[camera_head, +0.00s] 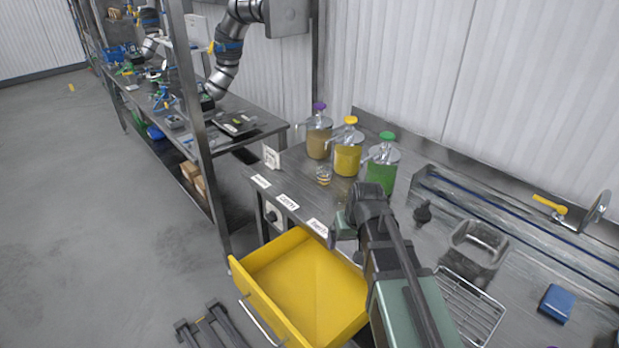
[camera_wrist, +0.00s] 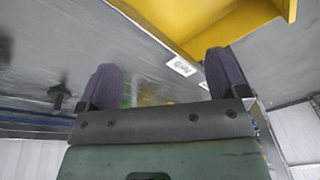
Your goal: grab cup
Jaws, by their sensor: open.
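A small clear cup-like thing (camera_head: 323,175) with brownish bands stands on the metal counter in front of the jars in the head view; it is too small to tell more. My gripper (camera_wrist: 165,76) is open, with two dark purple-grey fingers spread apart and no object seen held between them. In the head view the end of my arm is over the counter's front part, nearer than the cup and to its right. A blurred green and yellow patch (camera_wrist: 135,92) shows between the fingers in the wrist view; I cannot tell what it is.
Three lidded jars, brown (camera_head: 318,138), yellow (camera_head: 347,158) and green (camera_head: 381,172), stand behind the cup. A yellow drawer (camera_head: 306,287) is pulled out below the counter. A metal tub (camera_head: 476,246), wire rack (camera_head: 474,312) and blue sponge (camera_head: 557,304) lie right.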

